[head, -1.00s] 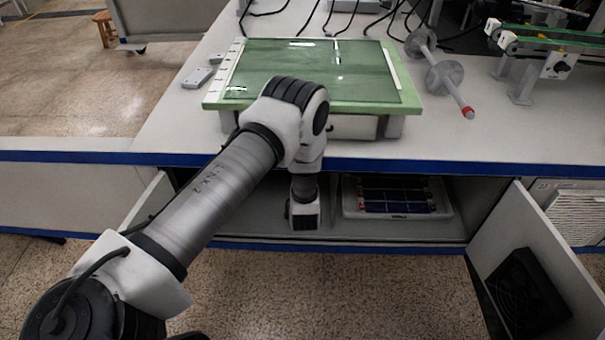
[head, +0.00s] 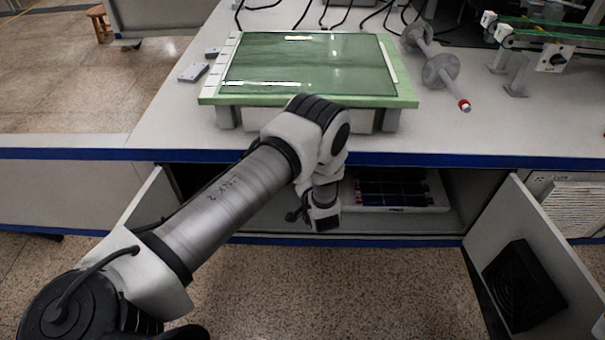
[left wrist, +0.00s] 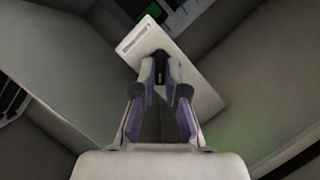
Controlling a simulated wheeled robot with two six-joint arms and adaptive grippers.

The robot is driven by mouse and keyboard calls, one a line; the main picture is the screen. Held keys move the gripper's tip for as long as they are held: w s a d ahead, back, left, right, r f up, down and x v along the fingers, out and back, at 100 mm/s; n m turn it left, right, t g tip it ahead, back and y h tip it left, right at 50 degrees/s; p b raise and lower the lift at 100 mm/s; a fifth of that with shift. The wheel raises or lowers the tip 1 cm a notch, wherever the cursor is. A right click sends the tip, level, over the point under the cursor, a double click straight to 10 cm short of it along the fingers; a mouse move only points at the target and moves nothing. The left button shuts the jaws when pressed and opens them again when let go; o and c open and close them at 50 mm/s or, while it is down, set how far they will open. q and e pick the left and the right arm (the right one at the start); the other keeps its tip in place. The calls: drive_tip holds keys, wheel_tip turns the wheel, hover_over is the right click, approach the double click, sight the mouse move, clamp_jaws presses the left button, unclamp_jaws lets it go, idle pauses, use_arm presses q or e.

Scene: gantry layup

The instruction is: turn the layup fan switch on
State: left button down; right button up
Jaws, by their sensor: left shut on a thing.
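My left gripper (left wrist: 160,78) shows in the left wrist view, its two fingers closed together on a small dark piece (left wrist: 160,66). I cannot tell what this piece is, or whether it is the fan switch. In the head view my left arm reaches down in front of the open cabinet (head: 262,228) under the bench; the wrist hides the fingers. A black square fan (head: 522,285) is on the inner face of the open right cabinet door (head: 510,215). I cannot make out a fan switch for certain. My right gripper is not in view.
The green layup board (head: 408,101) stands on the bench (head: 480,145) above. The open doors flank the opening.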

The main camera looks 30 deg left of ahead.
use_arm(q)
drive_tip(key=shift+w+a+r, duration=0.1)
drive_tip(key=shift+w+r, duration=0.1)
drive_tip(key=shift+r, duration=0.05)
drive_tip(key=c, duration=1.2)
unclamp_jaws()
drive_tip(key=shift+f, duration=0.15)
drive_tip(key=v, duration=1.2)
